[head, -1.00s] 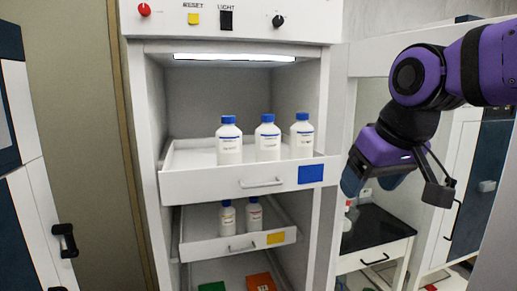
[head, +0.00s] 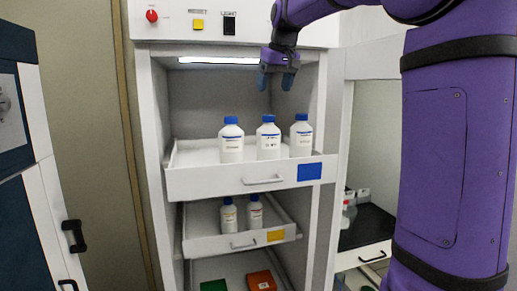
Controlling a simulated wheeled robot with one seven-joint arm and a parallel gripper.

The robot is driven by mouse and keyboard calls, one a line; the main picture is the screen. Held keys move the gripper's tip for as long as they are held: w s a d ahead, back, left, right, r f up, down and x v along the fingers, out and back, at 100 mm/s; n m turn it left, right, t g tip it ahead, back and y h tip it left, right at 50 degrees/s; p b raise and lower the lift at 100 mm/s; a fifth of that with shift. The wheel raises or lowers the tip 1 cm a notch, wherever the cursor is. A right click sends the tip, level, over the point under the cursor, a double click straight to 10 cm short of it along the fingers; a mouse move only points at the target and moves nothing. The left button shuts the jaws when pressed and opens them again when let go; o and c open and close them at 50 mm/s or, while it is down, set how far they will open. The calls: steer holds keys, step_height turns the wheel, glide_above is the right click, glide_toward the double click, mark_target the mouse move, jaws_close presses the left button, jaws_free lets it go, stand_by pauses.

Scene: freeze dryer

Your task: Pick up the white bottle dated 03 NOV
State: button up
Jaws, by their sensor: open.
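Three white bottles with blue caps stand upright in a row on the upper pulled-out drawer (head: 210,186): a left one (head: 231,145), a middle one (head: 268,142) and a right one (head: 301,138). Their labels are too small to read, so I cannot tell which is dated 03 NOV. Two smaller white bottles with blue caps, a left one (head: 228,217) and a right one (head: 255,214), stand on the lower drawer (head: 205,246). My gripper (head: 276,82) is open and empty, pointing down above the middle bottle, apart from it.
The cabinet's side walls (head: 153,130) and lit top edge (head: 226,60) frame the space around my gripper. A green box (head: 214,286) and an orange box (head: 261,281) sit in the bottom drawer. A black bench (head: 366,228) is at right.

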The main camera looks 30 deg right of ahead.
mark_target(268, 116)
steer(key=x, duration=0.5)
steer(key=shift+f, duration=0.1)
steer(key=shift+d+x, duration=0.15)
steer(key=shift+x, duration=1.2)
steer(key=shift+d+x, duration=0.1)
steer(key=shift+x, duration=1.25)
steer(key=shift+w, duration=0.1)
jaws_close()
